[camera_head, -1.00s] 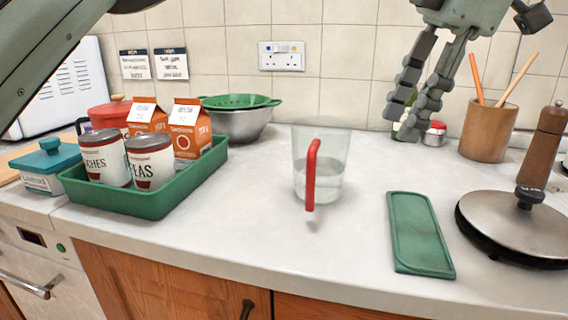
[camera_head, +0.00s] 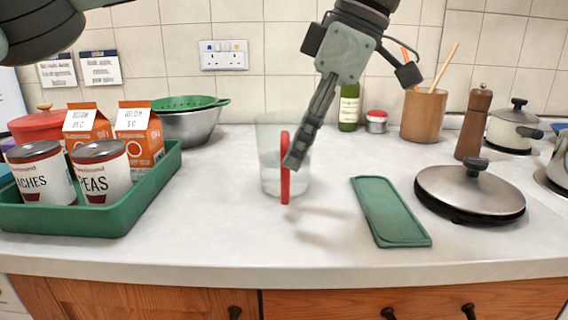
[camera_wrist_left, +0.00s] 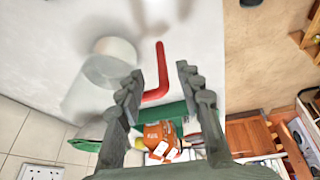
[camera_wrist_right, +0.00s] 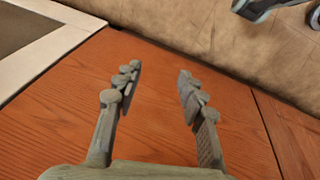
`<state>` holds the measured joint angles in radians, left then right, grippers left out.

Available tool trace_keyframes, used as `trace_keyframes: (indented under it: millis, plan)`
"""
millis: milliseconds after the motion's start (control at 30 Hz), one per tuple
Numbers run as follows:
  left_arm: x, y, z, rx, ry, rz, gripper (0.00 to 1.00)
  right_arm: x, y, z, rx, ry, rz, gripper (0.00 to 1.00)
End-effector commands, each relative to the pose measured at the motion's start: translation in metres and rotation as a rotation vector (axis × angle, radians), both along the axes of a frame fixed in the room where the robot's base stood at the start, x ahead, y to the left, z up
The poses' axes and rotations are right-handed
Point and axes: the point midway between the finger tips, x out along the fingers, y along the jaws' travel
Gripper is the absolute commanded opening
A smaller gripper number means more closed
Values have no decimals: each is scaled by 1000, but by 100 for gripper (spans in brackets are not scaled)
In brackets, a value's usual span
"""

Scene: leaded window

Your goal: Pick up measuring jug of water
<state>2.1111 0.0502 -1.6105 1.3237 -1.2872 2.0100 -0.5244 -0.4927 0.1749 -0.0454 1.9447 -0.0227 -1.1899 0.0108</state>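The measuring jug (camera_head: 268,178) stands upright on the pale worktop, clear with some water in it. Its red handle (camera_head: 285,180) faces the front edge. My left gripper (camera_head: 293,160) comes down from above, its fingers at the handle and overlapping its upper part in the head view. In the left wrist view the red handle (camera_wrist_left: 162,68) shows between the open, spread fingers (camera_wrist_left: 157,78), with the jug (camera_wrist_left: 112,65) beside it. I cannot tell whether a finger touches the handle. My right gripper (camera_wrist_right: 157,75) is open and empty before a wooden surface, out of the head view.
A green tray (camera_head: 120,215) with cans and cartons stands at left, a colander (camera_head: 190,125) behind it. A green mat (camera_head: 390,210) and a lidded pan (camera_head: 470,190) lie at right. A bottle (camera_head: 349,108) and utensil pot (camera_head: 423,115) stand behind. The worktop before the jug is clear.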

Motion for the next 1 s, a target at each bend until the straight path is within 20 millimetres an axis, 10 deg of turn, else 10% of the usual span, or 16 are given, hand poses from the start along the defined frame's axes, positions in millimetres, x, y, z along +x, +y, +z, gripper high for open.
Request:
trace_keyframes:
  millis: [733, 1000]
  plan:
    - [5, 23, -51, 0, 0, 1, 36, 2, 0, 14, -6, -8, -1, 40]
    - [5, 23, -51, -1, 0, 1, 2, 2, 0, 13, -5, -8, 0, 40]
